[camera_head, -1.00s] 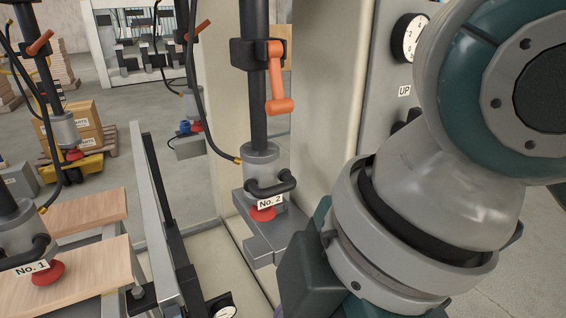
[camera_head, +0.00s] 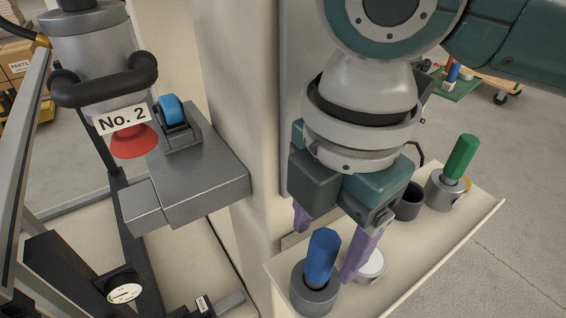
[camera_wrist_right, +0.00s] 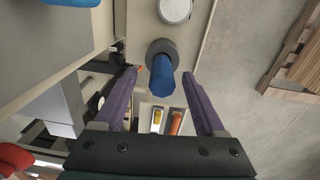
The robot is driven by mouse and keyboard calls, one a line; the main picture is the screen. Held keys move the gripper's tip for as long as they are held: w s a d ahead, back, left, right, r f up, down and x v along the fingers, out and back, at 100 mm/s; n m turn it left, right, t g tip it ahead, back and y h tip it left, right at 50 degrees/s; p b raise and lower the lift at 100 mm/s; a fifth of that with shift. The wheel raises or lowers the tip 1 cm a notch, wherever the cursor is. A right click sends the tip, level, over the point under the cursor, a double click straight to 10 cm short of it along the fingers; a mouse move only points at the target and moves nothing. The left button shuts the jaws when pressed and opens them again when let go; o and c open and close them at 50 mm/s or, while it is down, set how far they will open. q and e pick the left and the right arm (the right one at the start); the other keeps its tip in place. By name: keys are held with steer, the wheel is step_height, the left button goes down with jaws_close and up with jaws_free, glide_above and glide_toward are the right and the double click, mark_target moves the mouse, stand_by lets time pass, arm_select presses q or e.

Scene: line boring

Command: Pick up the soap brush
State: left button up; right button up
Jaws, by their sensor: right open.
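A blue-handled tool (camera_head: 322,252) stands upright in a grey round holder (camera_head: 314,296) on a cream shelf (camera_head: 430,248). A green-handled tool (camera_head: 461,156) stands in another grey holder (camera_head: 444,190) at the shelf's far end. Brush bristles do not show on either, so I cannot tell which is the soap brush. My right gripper (camera_head: 324,254) is open, its purple fingers pointing down on either side of the blue handle. In the right wrist view the blue handle (camera_wrist_right: 162,78) shows between the open fingers (camera_wrist_right: 158,74), with a gap on each side. My left gripper is out of view.
A dark cup (camera_head: 408,203) and a round white-topped container (camera_head: 371,266) stand on the shelf. A cream post (camera_head: 235,110) rises left of my gripper. The grey No. 2 machine block (camera_head: 190,190) is farther left. Open floor lies right.

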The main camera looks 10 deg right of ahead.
step_height(320, 180, down, 4)
steer(key=shift+s+f, duration=0.1)
jaws_close()
stand_by(0.6)
